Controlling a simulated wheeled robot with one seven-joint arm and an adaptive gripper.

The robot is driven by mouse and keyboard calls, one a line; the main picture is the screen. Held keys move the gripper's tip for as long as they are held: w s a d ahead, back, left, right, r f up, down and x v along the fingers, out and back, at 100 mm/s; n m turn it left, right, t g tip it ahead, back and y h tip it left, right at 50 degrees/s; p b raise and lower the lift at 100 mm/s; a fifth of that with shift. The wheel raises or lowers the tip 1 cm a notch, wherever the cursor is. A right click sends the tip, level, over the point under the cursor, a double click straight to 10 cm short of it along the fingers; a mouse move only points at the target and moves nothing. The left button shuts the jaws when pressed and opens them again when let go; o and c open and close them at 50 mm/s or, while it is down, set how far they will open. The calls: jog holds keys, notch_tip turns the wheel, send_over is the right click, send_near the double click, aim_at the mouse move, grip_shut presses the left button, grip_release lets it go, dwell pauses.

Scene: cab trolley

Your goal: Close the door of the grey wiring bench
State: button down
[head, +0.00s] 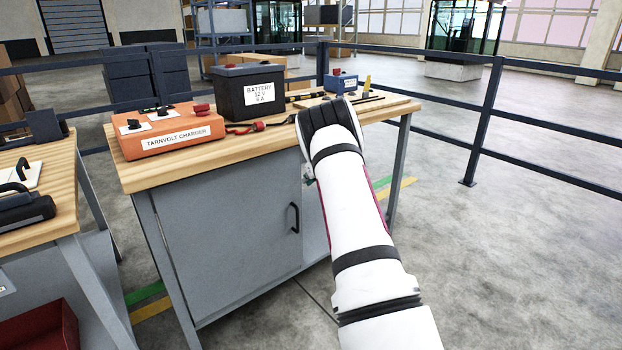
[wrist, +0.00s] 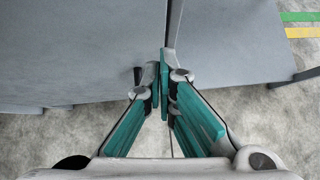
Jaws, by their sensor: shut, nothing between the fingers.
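The grey wiring bench (head: 172,178) has a wooden top and a grey door (head: 235,235) on its front with a black handle (head: 294,218) near the door's right edge. In the wrist view the door panel (wrist: 80,50) fills the left, and a vertical edge or gap runs beside it. The door looks nearly in line with the front; I cannot tell whether it is fully shut. My gripper (wrist: 165,75) is shut and empty, its fingertips close to that edge; contact is unclear. In the head view my arm hides most of the gripper.
Another wooden-topped bench (head: 62,215) is at the left. A dark railing (head: 485,120) runs behind; the floor at the right is clear.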

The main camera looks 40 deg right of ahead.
jog(key=s+d+p+v, duration=0.1)
jog(key=p+v, duration=0.1)
jog(key=v, duration=0.8)
jog(key=shift+s, duration=0.25)
